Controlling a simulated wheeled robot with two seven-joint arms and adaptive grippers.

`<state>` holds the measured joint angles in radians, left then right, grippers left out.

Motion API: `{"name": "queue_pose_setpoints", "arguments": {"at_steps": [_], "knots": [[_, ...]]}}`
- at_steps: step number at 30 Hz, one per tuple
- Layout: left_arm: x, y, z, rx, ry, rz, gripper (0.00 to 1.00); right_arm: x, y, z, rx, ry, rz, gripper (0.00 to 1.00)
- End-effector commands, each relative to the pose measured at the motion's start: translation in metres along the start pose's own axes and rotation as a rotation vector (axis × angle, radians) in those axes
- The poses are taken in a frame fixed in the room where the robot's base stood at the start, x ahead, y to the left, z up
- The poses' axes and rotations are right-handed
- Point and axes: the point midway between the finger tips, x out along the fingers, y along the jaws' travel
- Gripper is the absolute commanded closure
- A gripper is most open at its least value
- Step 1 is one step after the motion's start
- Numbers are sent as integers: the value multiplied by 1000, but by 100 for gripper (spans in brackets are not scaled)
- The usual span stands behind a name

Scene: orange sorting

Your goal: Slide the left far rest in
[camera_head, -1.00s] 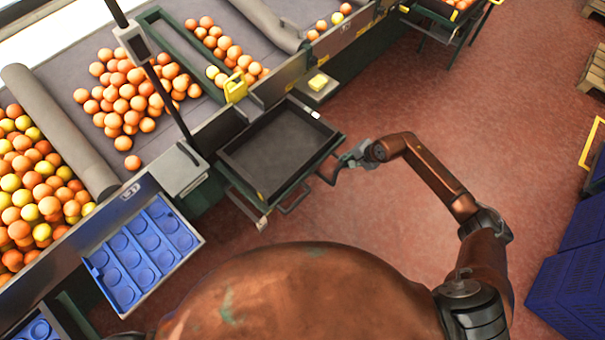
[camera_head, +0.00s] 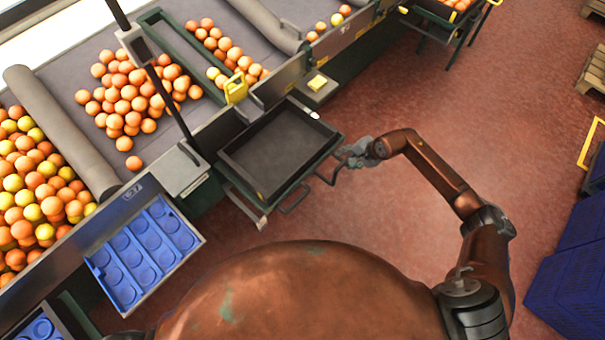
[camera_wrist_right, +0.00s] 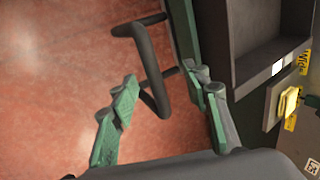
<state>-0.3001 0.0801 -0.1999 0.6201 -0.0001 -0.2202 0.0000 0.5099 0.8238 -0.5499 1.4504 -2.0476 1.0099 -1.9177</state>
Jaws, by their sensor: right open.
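The rest is a dark green frame with bar handles (camera_head: 294,201) on its near side, jutting from the conveyor in the head view. A shallow black tray (camera_head: 273,150) sits on it. My right gripper (camera_head: 350,156) is at the frame's right corner, by a second bar handle (camera_head: 331,172). In the right wrist view my right gripper (camera_wrist_right: 158,84) is open, and the dark bar handle (camera_wrist_right: 148,62) shows between its fingers. I cannot tell whether they touch. The black tray's corner (camera_wrist_right: 262,50) is to the right there. My left gripper is not in view.
A blue tray with round pockets (camera_head: 146,252) is at the left, below the conveyor. Oranges (camera_head: 128,100) lie on the belt behind. Blue crates (camera_head: 570,270) stand at the far right. The red floor (camera_head: 400,225) between is clear.

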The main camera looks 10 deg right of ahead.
Motion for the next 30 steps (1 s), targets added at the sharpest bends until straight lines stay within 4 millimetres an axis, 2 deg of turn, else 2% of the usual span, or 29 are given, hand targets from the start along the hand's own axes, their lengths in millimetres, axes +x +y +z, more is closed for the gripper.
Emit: {"name": "queue_pose_setpoints", "arguments": {"at_steps": [18, 30], "knots": [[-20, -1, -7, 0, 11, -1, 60, -42, -23, 0, -1, 1, -1, 56], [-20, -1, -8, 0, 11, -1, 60, -44, -24, 1, 0, -1, 0, 56]]}}
